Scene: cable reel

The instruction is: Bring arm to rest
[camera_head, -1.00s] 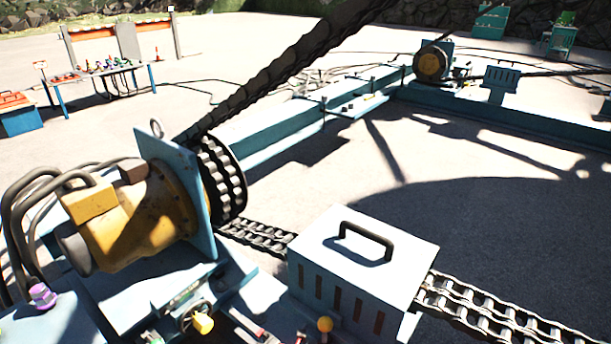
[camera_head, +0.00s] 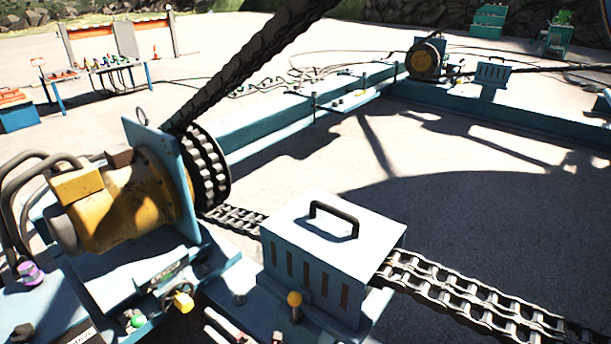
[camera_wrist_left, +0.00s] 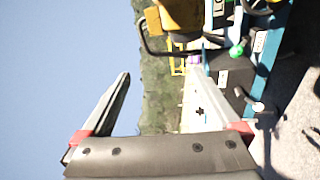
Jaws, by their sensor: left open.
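My left gripper (camera_wrist_left: 160,76) shows in the left wrist view. Its two grey fingers are spread wide, with nothing visible held between them; background sky and a green hillside fill the gap. The wrist view is turned on its side. The machine's yellow motor (camera_wrist_left: 183,15) and a green button (camera_wrist_left: 237,50) lie beyond the fingers, at the upper right, apart from them. My right gripper is in neither view.
In the head view, a yellow motor (camera_head: 125,210) with a chain sprocket (camera_head: 212,170) stands at left. A light-blue slotted box (camera_head: 310,262) covers the chain (camera_head: 455,292). Shaded ground (camera_head: 450,220) is open beyond.

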